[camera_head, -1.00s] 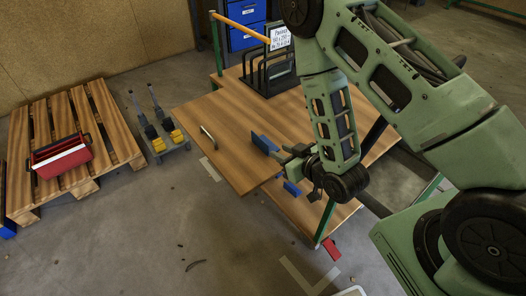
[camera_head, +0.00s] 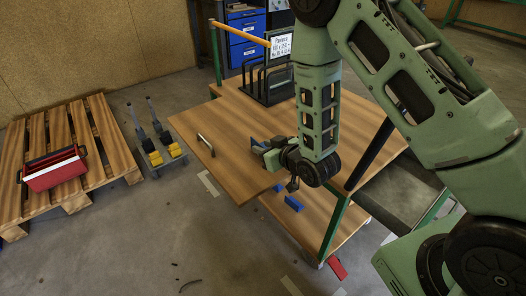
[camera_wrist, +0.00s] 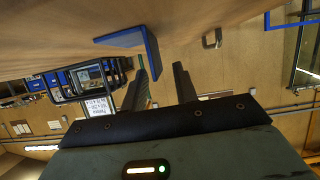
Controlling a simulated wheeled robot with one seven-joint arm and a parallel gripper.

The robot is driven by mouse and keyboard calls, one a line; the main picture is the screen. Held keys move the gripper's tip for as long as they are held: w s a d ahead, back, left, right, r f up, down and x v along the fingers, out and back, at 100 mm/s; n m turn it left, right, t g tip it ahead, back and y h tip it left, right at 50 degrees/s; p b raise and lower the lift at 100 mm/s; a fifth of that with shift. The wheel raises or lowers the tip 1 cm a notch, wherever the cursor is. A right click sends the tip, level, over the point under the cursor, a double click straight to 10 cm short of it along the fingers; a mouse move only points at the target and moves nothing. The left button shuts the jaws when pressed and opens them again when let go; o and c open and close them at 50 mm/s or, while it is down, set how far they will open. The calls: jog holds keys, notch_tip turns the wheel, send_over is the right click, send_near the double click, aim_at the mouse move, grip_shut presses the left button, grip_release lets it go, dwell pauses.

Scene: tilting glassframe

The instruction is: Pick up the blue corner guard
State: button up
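The blue corner guard (camera_wrist: 124,38) shows in the wrist view as an L-shaped piece on the wooden tabletop, which appears at the top of that picture. My fingers are hard to make out there.
The wooden table (camera_head: 235,120) carries a metal handle (camera_head: 206,145) at left and a black rack (camera_head: 268,82) behind. Another blue piece (camera_head: 294,203) lies on the lower shelf. A pallet with a red toolbox (camera_head: 54,168) stands at left.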

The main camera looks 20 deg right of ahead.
aim_at(260, 145)
jog(key=shift+x, duration=1.5)
grip_shut()
jog(key=shift+r, duration=0.2)
